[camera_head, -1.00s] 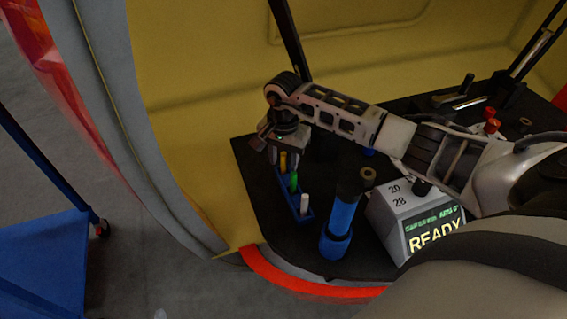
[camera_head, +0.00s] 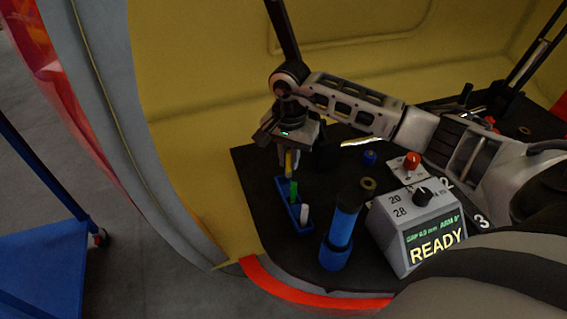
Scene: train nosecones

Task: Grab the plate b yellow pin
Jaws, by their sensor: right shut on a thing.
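My right gripper (camera_head: 288,152) points down over the far end of a blue rack (camera_head: 295,219) and is shut on the upper part of a yellow pin (camera_head: 289,164). The pin is about upright; whether its lower end is clear of the rack I cannot tell. A green pin (camera_head: 294,190) stands in the rack just in front of it, and a white pin (camera_head: 304,213) stands at the near end. The fingertips partly hide the yellow pin's top. My left gripper is out of view.
A grey box reading READY (camera_head: 415,228) sits farther right. A ring (camera_head: 368,184), a small blue part (camera_head: 370,157) and a red knob (camera_head: 412,160) lie beyond. The black tabletop (camera_head: 258,185) is bare left of the rack.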

